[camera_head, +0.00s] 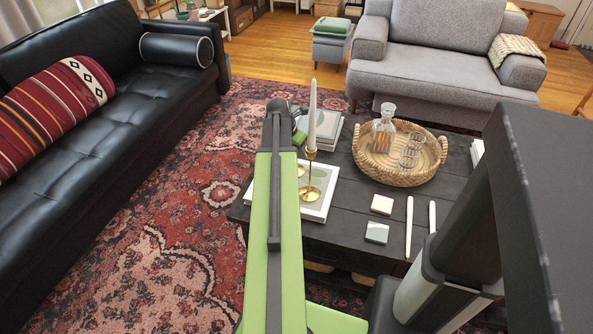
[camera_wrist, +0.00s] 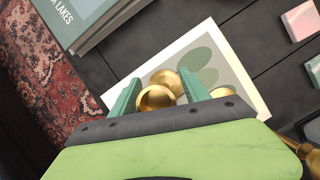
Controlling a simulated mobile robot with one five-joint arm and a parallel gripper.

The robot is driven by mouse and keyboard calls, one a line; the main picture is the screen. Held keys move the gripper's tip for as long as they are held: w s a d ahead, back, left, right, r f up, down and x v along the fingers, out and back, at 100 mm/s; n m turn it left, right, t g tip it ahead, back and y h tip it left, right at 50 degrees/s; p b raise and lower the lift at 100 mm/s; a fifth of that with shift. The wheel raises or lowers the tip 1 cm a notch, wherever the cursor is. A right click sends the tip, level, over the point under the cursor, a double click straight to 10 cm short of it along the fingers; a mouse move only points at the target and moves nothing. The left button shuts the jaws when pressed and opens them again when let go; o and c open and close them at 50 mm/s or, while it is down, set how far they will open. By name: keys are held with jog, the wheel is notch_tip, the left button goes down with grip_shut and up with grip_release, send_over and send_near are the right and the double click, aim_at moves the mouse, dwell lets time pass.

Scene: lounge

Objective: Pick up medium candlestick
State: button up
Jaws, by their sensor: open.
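A brass candlestick (camera_wrist: 157,98) without a visible candle stands between the two green fingers of my gripper (camera_wrist: 158,92) in the wrist view, seen from above. My gripper is open around it; contact cannot be told. It appears to be the medium candlestick, though its size is hard to judge. In the head view my green arm hides most of it. A taller brass candlestick (camera_head: 309,192) with a white candle (camera_head: 312,118) stands to the right of my arm, on a white book (camera_head: 322,208). Brass at the wrist view's lower right edge (camera_wrist: 303,150) is probably part of it.
The dark coffee table (camera_head: 345,235) also bears a round wicker tray (camera_head: 440,170) with a decanter (camera_head: 383,130) and glasses, stacked books (camera_head: 328,132), coasters (camera_head: 376,233) and loose white candles (camera_head: 409,228). A black sofa (camera_head: 110,120) stands left, a grey armchair (camera_head: 440,60) behind.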

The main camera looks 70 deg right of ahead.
jog(key=shift+f, duration=0.15)
jog(key=shift+c, duration=0.4)
grip_shut()
dwell(0.9)
